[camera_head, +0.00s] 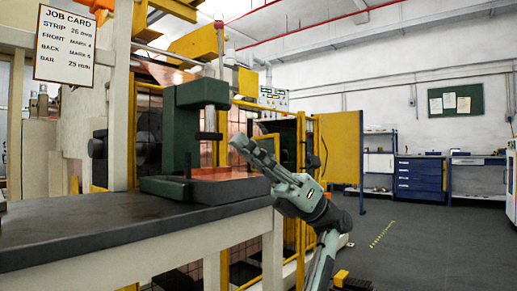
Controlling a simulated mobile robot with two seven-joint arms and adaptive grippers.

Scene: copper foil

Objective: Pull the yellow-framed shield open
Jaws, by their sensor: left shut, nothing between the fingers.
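The yellow-framed shield (283,112) stands behind the bench, with upright yellow bars and mesh panels. Copper-coloured surfaces show through and behind the mesh. My left gripper (240,144) is shut and empty. It is raised in front of the yellow frame, just right of the green press, and its arm comes up from the bottom. It covers part of the frame; I cannot tell whether it touches it. My right gripper is not in view.
A dark-topped bench (120,225) fills the left front, with a green press (197,115) on it. A job card (66,45) hangs above. A yellow panel (340,147) stands behind my arm. Blue drawers (418,176) stand at the back. The grey floor (440,240) at right is clear.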

